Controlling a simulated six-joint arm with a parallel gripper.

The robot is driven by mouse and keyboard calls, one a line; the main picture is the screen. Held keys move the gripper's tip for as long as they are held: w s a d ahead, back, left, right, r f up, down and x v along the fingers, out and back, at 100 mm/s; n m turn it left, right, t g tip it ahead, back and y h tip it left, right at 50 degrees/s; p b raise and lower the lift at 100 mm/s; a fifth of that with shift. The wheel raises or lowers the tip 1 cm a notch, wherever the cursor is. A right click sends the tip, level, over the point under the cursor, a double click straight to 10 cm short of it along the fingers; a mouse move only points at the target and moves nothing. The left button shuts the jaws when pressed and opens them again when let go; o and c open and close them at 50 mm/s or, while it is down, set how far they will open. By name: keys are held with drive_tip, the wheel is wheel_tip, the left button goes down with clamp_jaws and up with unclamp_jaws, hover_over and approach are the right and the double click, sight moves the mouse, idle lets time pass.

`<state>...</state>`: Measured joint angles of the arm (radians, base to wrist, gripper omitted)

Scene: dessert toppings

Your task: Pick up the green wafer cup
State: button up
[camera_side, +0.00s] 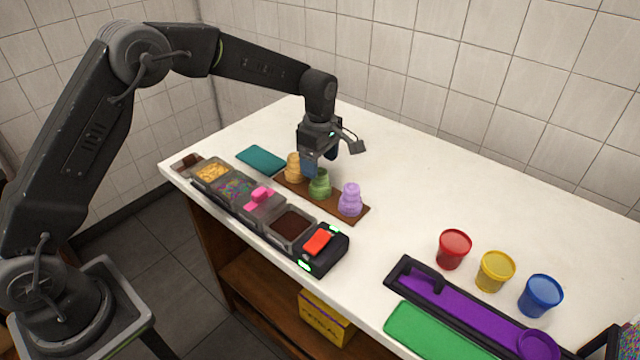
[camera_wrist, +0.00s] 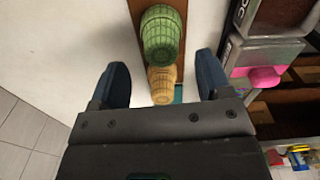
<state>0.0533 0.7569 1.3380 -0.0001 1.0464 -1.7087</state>
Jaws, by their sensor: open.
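The green wafer cup (camera_side: 320,186) stands upright in the middle of a brown board (camera_side: 364,215), between a tan wafer cup (camera_side: 293,168) and a purple wafer cup (camera_side: 350,203). My gripper (camera_side: 320,162) is open and empty, pointing down close to the green cup, its blue fingers apart. In the wrist view, the green cup (camera_wrist: 160,36) lies just beyond the fingertips and the tan cup (camera_wrist: 162,84) shows between the fingers of my gripper (camera_wrist: 161,65). I cannot tell the exact height of the fingertips above the board. The purple cup is not in the wrist view.
A row of topping trays (camera_side: 236,187) and a black box with a red button (camera_side: 318,242) lie in front of the board. A teal mat (camera_side: 261,159) lies behind-left. Red (camera_side: 453,248), yellow (camera_side: 495,270) and blue (camera_side: 540,295) tubs stand right. The counter behind the board is clear.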

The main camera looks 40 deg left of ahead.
sight(320, 171)
wheel_tip(320, 171, down, 5)
drive_tip(key=shift+d+r, duration=0.1)
drive_tip(key=shift+c, duration=0.5)
drive_tip(key=c, duration=0.7)
